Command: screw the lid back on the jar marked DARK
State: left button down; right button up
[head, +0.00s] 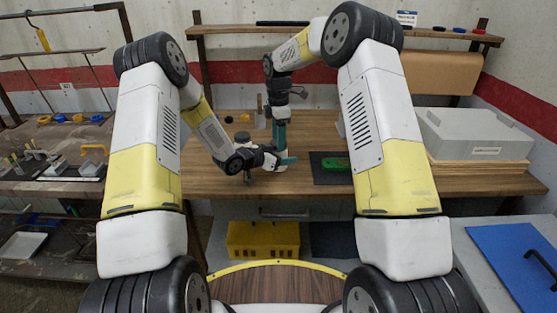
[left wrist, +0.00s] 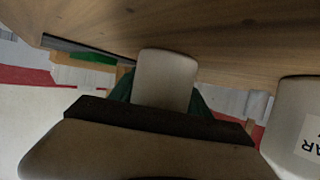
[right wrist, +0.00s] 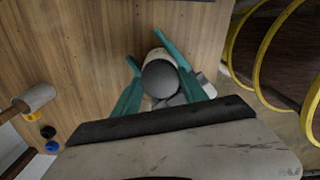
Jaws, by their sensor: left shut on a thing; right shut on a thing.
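A pale jar stands below my right gripper; its side shows in the left wrist view (left wrist: 165,82) and its edge in the right wrist view (right wrist: 155,54). My left gripper (head: 287,161) is shut on the jar's body from the side. My right gripper (head: 278,138) points down from above, its teal fingers on either side of the dark round lid (right wrist: 160,80), shut on it. The lid is over the jar's top; I cannot tell how tightly it sits. No label shows on the held jar. A second pale jar (left wrist: 295,115) has a label cut off at "AR".
A dark mat (head: 324,176) with a green object (head: 335,163) lies right of the jar. A grey box (head: 473,133) stands on boards at the right. A dark-topped object (head: 242,137) stands behind my left gripper. Small caps (right wrist: 47,131) lie farther back. A yellow crate (head: 262,238) is below.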

jog(key=shift+m, duration=0.3)
jog(key=o, duration=1.5)
jog(key=shift+o, duration=0.2)
jog(key=shift+r, duration=2.3)
jog(key=shift+r+n, duration=1.1)
jog(key=shift+r, duration=0.6)
jog(key=shift+c, duration=0.3)
jog(key=shift+f, duration=0.1)
jog(key=shift+f, duration=3.95)
